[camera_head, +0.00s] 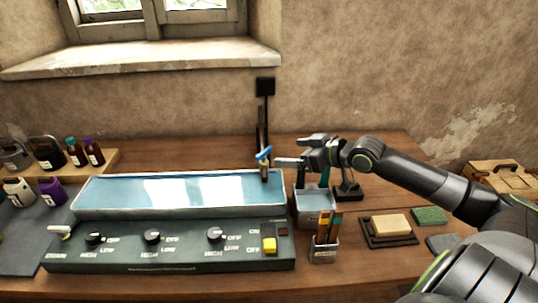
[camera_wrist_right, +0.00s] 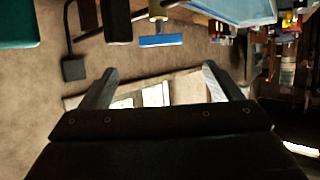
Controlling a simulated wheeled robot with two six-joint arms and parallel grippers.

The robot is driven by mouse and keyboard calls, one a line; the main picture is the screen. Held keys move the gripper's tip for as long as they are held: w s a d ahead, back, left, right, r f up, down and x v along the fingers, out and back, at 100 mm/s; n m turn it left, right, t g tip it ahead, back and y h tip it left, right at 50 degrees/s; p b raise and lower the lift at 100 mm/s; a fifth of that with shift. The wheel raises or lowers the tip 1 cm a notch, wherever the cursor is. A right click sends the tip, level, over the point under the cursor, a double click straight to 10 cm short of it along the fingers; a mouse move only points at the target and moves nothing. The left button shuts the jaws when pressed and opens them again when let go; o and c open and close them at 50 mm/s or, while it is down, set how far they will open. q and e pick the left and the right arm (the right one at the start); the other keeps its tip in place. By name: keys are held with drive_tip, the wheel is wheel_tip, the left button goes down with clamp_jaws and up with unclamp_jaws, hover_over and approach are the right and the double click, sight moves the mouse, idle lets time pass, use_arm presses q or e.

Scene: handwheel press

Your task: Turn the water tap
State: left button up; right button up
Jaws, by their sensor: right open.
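The water tap (camera_head: 264,163) has a blue handle and stands at the right end of a shallow water-filled trough (camera_head: 180,213) in the head view. The blue handle also shows as a bar near the top middle of the right wrist view (camera_wrist_right: 161,41). My right gripper (camera_head: 281,162) comes in from the right, with its fingertips just right of the tap. In the right wrist view its two fingers (camera_wrist_right: 160,70) are spread, with nothing between them. The handle lies ahead of the fingers and seems apart from them. My left gripper is in neither view.
A control panel (camera_head: 140,262) with black knobs and a yellow switch fronts the trough. A cup of brushes (camera_head: 324,252) and a small blue-topped container (camera_head: 315,205) stand below my right gripper. A sponge (camera_head: 391,225) lies to the right; bottles (camera_head: 94,152) stand left.

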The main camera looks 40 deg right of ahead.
sight(265, 151)
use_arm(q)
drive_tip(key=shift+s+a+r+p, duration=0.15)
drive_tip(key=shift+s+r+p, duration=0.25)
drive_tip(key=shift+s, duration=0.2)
use_arm(e)
drive_tip(key=shift+x, duration=4.7)
